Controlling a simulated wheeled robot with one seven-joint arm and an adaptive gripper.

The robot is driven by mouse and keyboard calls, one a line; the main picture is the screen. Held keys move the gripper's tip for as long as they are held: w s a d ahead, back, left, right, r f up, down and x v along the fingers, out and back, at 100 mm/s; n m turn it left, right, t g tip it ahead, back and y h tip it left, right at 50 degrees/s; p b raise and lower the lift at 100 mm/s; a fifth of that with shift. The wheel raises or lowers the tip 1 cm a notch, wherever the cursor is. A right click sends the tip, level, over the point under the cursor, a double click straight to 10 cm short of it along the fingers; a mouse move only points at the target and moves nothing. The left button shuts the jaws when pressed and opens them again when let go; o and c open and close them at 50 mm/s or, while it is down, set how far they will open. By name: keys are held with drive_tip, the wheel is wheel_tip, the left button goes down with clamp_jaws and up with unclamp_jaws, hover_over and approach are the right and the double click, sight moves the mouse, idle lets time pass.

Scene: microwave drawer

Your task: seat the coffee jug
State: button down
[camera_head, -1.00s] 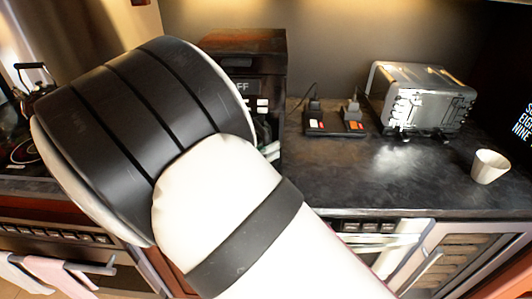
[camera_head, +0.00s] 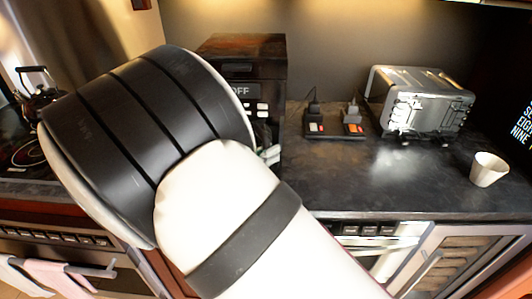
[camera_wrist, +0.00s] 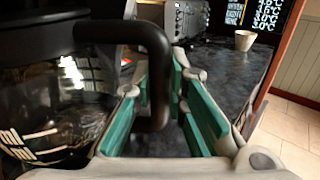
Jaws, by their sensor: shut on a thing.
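The coffee jug (camera_wrist: 50,105) fills the left of the wrist view, a dark, glossy glass body with a black handle (camera_wrist: 158,75). My gripper (camera_wrist: 160,85) has green-padded fingers on both sides of this handle and is shut on it. The jug's base is out of view, so I cannot tell what it rests on. The dark coffee machine (camera_head: 241,72), marked OFF, stands at the back of the counter in the head view. My arm hides its lower left part. The jug is hidden behind my arm in the head view.
A steel toaster (camera_head: 418,100) and a white cup (camera_head: 488,169) stand on the dark counter (camera_head: 400,180) to the right. A small black device (camera_head: 335,126) with lit switches lies between machine and toaster. A kettle (camera_head: 38,92) stands at the far left.

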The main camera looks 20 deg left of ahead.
drive_tip(key=shift+f, duration=0.7)
idle(1.7)
drive_tip(key=c, duration=1.5)
unclamp_jaws()
drive_tip(key=shift+s+a, duration=0.1)
